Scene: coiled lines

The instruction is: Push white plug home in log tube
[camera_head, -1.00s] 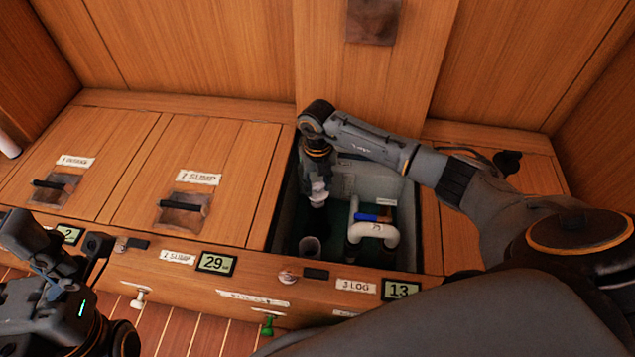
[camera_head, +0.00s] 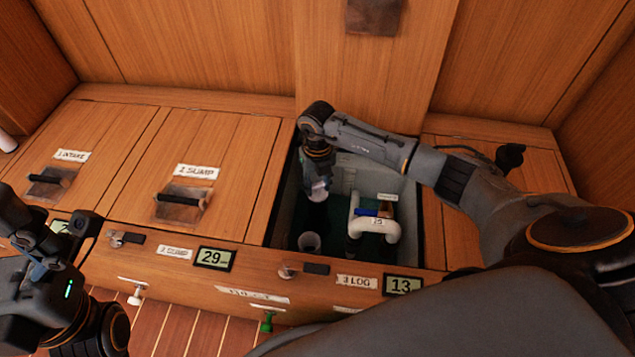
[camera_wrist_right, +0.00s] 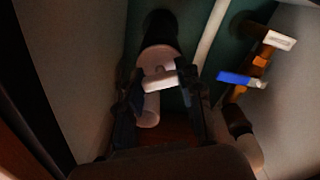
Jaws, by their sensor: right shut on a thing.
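The white plug (camera_wrist_right: 160,82) is between the fingers of my right gripper (camera_wrist_right: 158,98), which is shut on it. In the right wrist view its pale disc and white bar are in line with the mouth of a dark tube (camera_wrist_right: 160,30). I cannot tell how deep the plug sits. In the head view my right gripper (camera_head: 318,180) points down into the open locker, with the plug (camera_head: 318,192) above the dark tube (camera_head: 313,217). My left gripper (camera_head: 40,240) is at the left edge, away from the locker; its fingers are unclear.
A grey open cup (camera_head: 309,243) stands near the locker's front wall. A white bent pipe (camera_head: 378,227) with a blue lever (camera_head: 375,212) is to the right of the tube. The locker walls stand close around my gripper. Closed wooden lids (camera_head: 185,165) lie to the left.

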